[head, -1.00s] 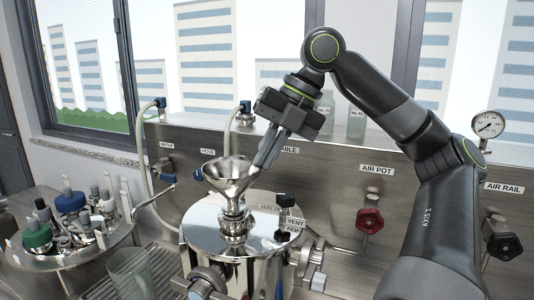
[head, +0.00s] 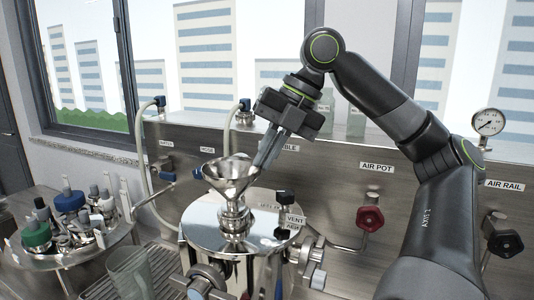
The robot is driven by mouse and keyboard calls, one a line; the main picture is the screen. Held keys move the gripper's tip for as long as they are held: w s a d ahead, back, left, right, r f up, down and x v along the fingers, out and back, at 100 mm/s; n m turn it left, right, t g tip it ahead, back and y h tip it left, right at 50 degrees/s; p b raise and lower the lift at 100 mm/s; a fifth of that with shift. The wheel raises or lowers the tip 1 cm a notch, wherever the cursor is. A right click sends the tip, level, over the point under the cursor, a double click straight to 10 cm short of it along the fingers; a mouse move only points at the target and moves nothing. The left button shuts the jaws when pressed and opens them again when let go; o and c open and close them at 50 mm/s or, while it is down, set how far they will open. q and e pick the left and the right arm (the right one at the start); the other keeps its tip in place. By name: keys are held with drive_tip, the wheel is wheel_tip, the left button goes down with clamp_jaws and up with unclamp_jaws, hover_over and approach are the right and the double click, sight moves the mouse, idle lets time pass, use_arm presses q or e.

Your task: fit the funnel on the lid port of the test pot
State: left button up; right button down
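The shiny metal funnel (head: 228,174) stands upright over the lid port (head: 235,218) of the test pot, its spout down at the port. I cannot tell how deep the spout sits. The test pot (head: 212,245) is a polished steel vessel with a flat lid and side clamps. My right gripper (head: 265,168) comes down from the upper right, with its fingertips at the funnel's right rim. The fingers look close together on the rim, and the funnel hides part of the tips. My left gripper is not in view.
A round tray (head: 100,246) of bottles and fittings stands at the left. A clear beaker (head: 130,272) is on the slatted drainer in front of it. A red valve knob (head: 369,218) and a VENT tag (head: 295,219) are right of the port. A steel panel stands behind.

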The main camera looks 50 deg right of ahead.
drive_tip(key=c, duration=1.5)
unclamp_jaws()
drive_tip(key=shift+c, duration=0.2)
drive_tip(key=shift+o, duration=0.2)
drive_tip(key=shift+o, duration=1.3)
drive_tip(key=shift+r, duration=0.15)
wheel_tip(320, 180, up, 8)
drive_tip(key=p, duration=0.7)
drive_tip(key=shift+p, duration=0.4)
